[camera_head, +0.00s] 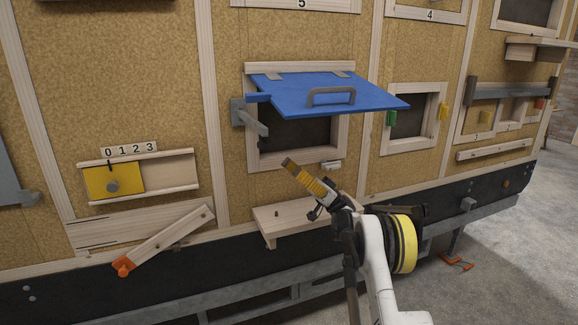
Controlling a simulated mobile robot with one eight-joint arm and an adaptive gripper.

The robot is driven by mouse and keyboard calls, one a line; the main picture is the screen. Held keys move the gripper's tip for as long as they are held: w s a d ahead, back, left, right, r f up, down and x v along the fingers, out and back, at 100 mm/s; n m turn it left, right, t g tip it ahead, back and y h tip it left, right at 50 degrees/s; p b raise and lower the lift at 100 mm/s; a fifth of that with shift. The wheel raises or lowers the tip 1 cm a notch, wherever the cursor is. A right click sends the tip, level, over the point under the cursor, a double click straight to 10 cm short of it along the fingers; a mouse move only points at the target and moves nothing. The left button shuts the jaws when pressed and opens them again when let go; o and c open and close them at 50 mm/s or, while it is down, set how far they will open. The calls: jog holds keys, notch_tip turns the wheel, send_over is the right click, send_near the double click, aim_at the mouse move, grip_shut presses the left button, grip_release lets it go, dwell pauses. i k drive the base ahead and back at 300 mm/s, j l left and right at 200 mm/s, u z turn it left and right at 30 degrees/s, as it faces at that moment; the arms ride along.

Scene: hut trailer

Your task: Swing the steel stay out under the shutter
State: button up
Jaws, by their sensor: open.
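The blue shutter (328,94) is raised and sticks out from the top of its framed opening, with a grey handle (331,96) on its upper face. The steel stay (254,123) is a short grey bar at the left side of the opening, on a grey wall bracket (237,112). It slants down to the right, below the shutter's left edge. I see a gap between its free end and the shutter. My gripper (306,188) is in front of the lower part of the opening, right of and below the stay. It is open and touches neither stay nor shutter.
A wooden shelf (262,219) juts out below the opening, close to my gripper. To the left are a yellow slider (113,181) and a slanted wooden bar with an orange end (123,266). A smaller framed opening (414,112) lies to the right.

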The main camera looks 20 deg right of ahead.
aim_at(263, 131)
jog(key=k+j, duration=0.45)
jog(key=j, duration=0.25)
jog(key=k+j, duration=0.25)
jog(key=j, duration=0.15)
